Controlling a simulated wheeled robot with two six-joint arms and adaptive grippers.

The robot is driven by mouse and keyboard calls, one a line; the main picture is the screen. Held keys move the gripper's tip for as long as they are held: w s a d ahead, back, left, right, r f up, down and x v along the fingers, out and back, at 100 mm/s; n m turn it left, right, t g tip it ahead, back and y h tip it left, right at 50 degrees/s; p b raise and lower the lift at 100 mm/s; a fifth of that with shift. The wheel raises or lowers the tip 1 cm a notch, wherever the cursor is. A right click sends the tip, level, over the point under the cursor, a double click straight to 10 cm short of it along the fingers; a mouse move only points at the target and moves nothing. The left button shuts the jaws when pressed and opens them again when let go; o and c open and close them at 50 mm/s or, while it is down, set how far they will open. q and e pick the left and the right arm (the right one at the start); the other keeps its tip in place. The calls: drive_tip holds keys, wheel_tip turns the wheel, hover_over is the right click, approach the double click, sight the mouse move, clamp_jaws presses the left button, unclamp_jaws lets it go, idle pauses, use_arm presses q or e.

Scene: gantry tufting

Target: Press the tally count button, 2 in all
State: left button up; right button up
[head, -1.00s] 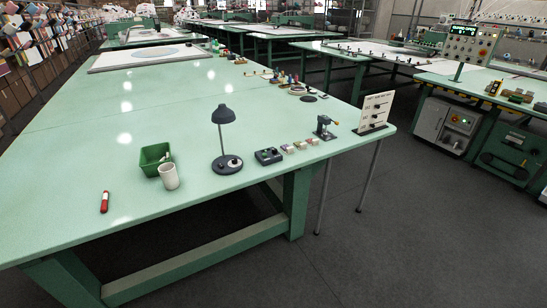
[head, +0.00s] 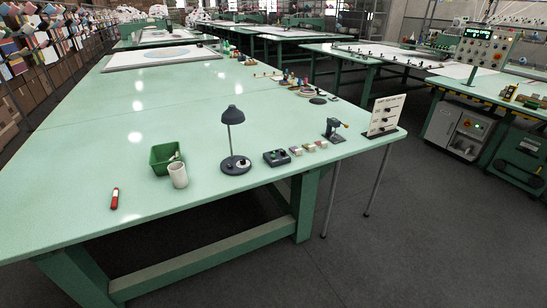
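A small dark box (head: 277,157) with knob-like or button-like parts on top sits near the table's front edge, right of the lamp. It may be the tally counter, but it is too small to read. Neither of my grippers is in view, and nothing touches these things.
The long green table (head: 110,165) is mostly clear. A dark desk lamp (head: 234,165), a white cup (head: 178,175), a green bin (head: 160,157), a red marker (head: 115,198), small blocks (head: 309,147) and an upright switch panel (head: 384,115) stand on it. Dark floor lies in front.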

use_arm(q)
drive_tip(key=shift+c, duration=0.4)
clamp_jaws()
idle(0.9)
